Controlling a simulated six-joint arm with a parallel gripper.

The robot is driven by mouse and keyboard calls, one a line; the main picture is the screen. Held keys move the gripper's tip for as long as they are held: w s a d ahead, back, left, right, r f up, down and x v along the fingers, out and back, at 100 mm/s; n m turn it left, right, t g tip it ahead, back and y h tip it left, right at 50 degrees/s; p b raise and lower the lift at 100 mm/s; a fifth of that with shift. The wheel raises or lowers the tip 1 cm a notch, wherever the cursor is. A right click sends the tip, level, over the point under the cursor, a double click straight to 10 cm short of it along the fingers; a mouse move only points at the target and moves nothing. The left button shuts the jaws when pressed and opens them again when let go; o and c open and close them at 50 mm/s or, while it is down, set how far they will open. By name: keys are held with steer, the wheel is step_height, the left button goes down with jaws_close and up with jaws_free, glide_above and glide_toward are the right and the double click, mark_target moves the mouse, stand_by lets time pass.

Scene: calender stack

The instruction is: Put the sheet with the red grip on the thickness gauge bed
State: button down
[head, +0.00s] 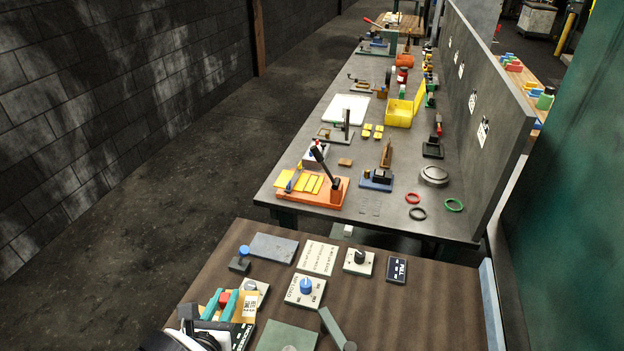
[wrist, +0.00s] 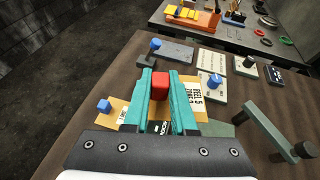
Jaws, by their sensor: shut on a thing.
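The red grip (wrist: 160,85) is a small block between the teal fingers of my gripper (wrist: 161,79). It also shows in the head view (head: 225,297), where my gripper (head: 221,302) is at the lower left. My gripper is shut on it. Tan sheet (wrist: 118,108) shows below and beside the fingers, with printed labels; my fingers hide part of it. I cannot tell if the held sheet is clear of what lies beneath. A flat green-grey plate (head: 285,337) may be the gauge bed; its label is not readable.
A grey slanted bar (head: 331,325) stands beside the green-grey plate. A grey slab (head: 274,247), a blue-knobbed white panel (head: 294,292), a black-knobbed panel (head: 350,262) and a black card (head: 397,270) lie behind. The brown table's right side (head: 440,310) is clear.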

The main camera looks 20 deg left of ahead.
steer(key=w+d+r+m+h, duration=0.2)
steer(key=w+d+r, duration=0.4)
steer(key=d+r, duration=0.3)
steer(key=w+d+r+m+h, duration=0.25)
steer(key=w+d+r, duration=0.35)
steer(key=d, duration=0.4)
steer(key=d+r+m+h, duration=0.1)
steer(key=d+r, duration=0.5)
steer(key=d, duration=0.3)
steer(key=s+d+r+h, duration=0.1)
steer(key=d+r, duration=0.6)
steer(key=d, duration=0.2)
steer(key=shift+s+m+h, duration=0.25)
steer(key=shift+m+h, duration=0.1)
steer(key=shift+d, duration=0.1)
